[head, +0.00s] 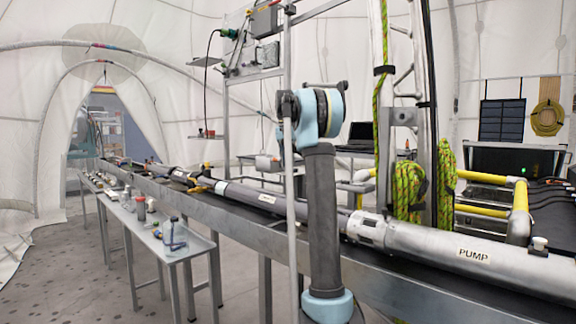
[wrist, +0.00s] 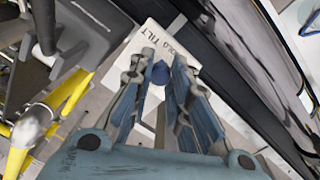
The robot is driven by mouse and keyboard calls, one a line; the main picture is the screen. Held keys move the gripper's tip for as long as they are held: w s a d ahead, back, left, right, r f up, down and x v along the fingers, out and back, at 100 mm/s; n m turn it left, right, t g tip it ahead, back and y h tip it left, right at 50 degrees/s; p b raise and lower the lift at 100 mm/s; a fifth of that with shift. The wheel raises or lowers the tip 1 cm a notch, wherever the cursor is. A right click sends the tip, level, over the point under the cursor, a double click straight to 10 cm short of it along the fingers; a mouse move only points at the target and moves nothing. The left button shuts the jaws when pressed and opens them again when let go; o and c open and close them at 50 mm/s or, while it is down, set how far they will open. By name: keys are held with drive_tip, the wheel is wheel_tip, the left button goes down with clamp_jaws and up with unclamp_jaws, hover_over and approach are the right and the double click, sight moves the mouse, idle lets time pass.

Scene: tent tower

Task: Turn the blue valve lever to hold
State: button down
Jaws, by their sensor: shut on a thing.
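In the wrist view my gripper (wrist: 164,62) reaches over a white label plate (wrist: 150,38). The plate carries dark lettering that reads "TILT" and "OLD", with the first letter of the second word covered by a finger. The blue valve lever (wrist: 160,74) shows as a small blue piece between the two fingers, near their tips. My gripper is shut on it. The lever's lower part and its pivot are hidden by the fingers, so its exact angle to the words cannot be told. In the head view my arm shows, but I cannot make out the gripper or the lever.
Yellow pipes (wrist: 68,92) and a grey block (wrist: 75,30) lie left of the plate. A dark beam (wrist: 215,75) runs diagonally on the right. In the head view a long pipe marked PUMP (head: 440,247) and a low side table (head: 165,240) flank my arm.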

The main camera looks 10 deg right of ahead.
idle(0.4)
drive_tip(key=c, duration=1.5)
unclamp_jaws()
drive_tip(key=shift+o, duration=0.2)
wheel_tip(320, 180, up, 12)
drive_tip(key=shift+w+a, duration=0.25)
drive_tip(key=shift+a, duration=0.05)
